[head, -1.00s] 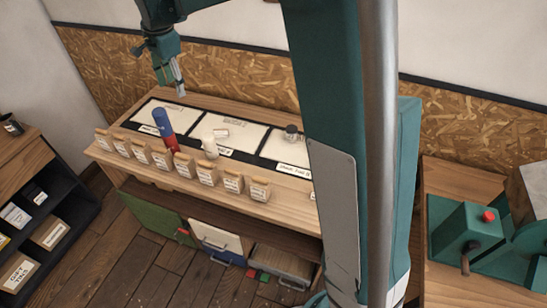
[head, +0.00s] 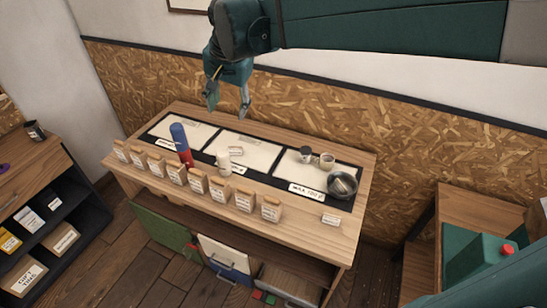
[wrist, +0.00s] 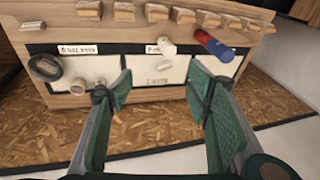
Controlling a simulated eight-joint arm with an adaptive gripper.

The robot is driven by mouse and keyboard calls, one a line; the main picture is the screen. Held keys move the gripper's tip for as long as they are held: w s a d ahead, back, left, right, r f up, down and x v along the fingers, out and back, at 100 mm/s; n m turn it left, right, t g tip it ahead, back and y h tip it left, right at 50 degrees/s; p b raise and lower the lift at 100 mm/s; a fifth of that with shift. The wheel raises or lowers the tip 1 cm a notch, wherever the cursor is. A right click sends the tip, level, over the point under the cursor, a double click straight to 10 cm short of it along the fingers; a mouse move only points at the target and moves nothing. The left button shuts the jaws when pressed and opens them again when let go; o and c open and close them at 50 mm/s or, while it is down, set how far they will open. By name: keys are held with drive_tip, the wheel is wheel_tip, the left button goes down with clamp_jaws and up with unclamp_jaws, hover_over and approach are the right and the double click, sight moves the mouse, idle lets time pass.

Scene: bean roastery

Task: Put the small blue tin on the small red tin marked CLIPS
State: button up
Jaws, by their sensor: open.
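The blue tin (head: 178,135) stands on top of a red tin (head: 186,159) at the left part of the wooden bench, behind the row of labelled blocks. No CLIPS marking can be read on the red tin. In the wrist view the blue tin (wrist: 222,51) is nearer to me than the red tin (wrist: 202,37), and the two look in line and touching. My gripper (head: 228,108) is open and empty, above and behind the bench, apart from the tins. In the wrist view its spread fingers (wrist: 160,88) have nothing between them.
A white cylinder (head: 223,161) stands right of the tins. A dark bowl (head: 342,186), a dark-lidded jar (head: 305,155) and a small cup (head: 327,161) stand at the bench's right. Several labelled blocks (head: 197,180) line the front. An open drawer (head: 290,285) sits below.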

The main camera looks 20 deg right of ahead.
drive_tip(key=s+d+f+n+t, duration=0.1)
drive_tip(key=s+d+f+n, duration=0.1)
drive_tip(key=s, duration=0.6)
drive_tip(key=s+d+f+n+t, duration=0.1)
drive_tip(key=s+d+f+n, duration=0.2)
drive_tip(key=s, duration=0.6)
drive_tip(key=s+d+f+n+t, duration=0.1)
drive_tip(key=s+d+f+n, duration=0.2)
drive_tip(key=s, duration=0.6)
drive_tip(key=shift+f, duration=0.25)
drive_tip(key=shift+f, duration=0.1)
wheel_tip(320, 180, down, 10)
drive_tip(key=b, duration=0.9)
drive_tip(key=shift+r+b, duration=0.25)
drive_tip(key=shift+b, duration=0.1)
